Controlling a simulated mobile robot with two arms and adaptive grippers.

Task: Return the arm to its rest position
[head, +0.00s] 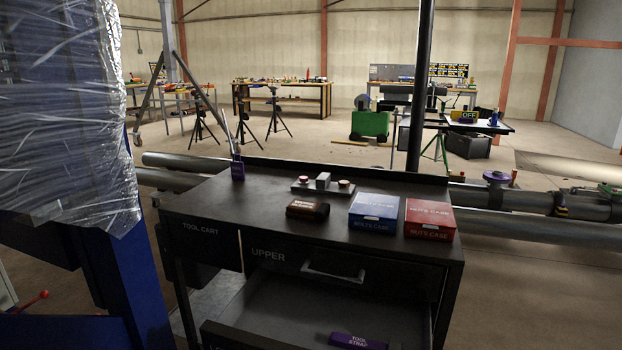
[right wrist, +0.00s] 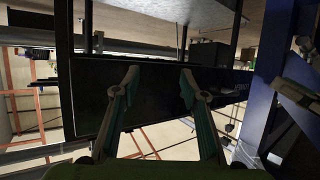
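My right gripper (right wrist: 159,76) shows in the right wrist view, with its two fingers well apart and nothing held between them. A dark, flat panel lies beyond the fingertips; I cannot tell for sure which part of the cart it is. Neither gripper shows in the head view, and my left gripper is in no view. The black tool cart (head: 268,183) stands in front of me in the head view. Its upper drawer (head: 290,311) is pulled open, and a purple tool strap (head: 357,341) lies inside it.
On the cart top are a brown case (head: 307,209), a blue bolts case (head: 373,213), a red nuts case (head: 429,218) and a small button panel (head: 323,184). A blue rack post (head: 135,270) with a plastic-wrapped load (head: 65,120) stands close on the left. Pipes (head: 545,229) run behind the cart.

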